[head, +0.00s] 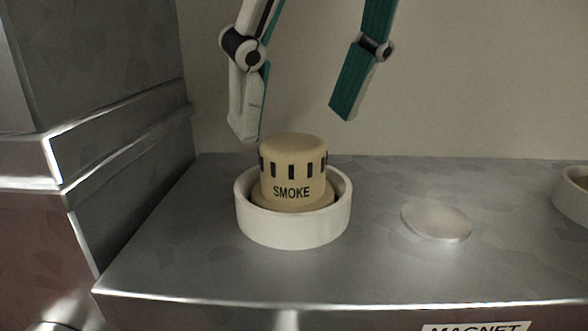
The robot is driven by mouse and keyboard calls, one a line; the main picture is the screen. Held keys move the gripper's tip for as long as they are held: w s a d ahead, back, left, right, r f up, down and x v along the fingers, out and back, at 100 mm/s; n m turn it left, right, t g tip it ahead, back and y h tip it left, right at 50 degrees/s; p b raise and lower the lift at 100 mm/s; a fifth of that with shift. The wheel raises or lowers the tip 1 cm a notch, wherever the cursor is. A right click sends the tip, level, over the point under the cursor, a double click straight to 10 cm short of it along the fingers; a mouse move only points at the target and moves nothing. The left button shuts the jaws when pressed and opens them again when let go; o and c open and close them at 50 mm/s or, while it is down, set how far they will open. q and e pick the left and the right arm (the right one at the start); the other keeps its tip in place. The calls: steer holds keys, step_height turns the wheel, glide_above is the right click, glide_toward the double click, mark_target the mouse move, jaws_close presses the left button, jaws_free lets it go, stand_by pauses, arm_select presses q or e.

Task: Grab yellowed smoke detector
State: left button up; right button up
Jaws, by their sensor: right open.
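The yellowed smoke detector (292,172) is a tan, domed cylinder with dark vertical slots and the word SMOKE on its front. It sits upright inside a white round ring-shaped holder (294,229) on the metal surface. My right gripper (297,128) comes down from the top of the head view, with its fingers spread wide and nothing between them. The left fingertip is just above and left of the detector's top; the other is higher, to the upper right. The gripper appears apart from the detector. My left gripper is out of view.
The grey metal top (400,275) has a flat round disc (436,220) right of the holder. Another white ring (572,196) is cut off at the right edge. A MAGNET label (475,327) is at the front. A tall metal block (100,120) stands at left.

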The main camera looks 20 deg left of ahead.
mark_target(292, 141)
steer(key=shift+a+f, duration=0.1)
steer(key=shift+f, duration=0.25)
steer(key=p+x, duration=0.1)
steer(key=x, duration=0.2)
steer(key=shift+p, duration=0.4)
steer(key=shift+w+f, duration=0.15)
steer(key=shift+f, duration=0.35)
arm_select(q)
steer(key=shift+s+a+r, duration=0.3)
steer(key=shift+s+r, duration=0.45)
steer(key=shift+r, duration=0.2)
arm_select(e)
steer(key=c, duration=1.2)
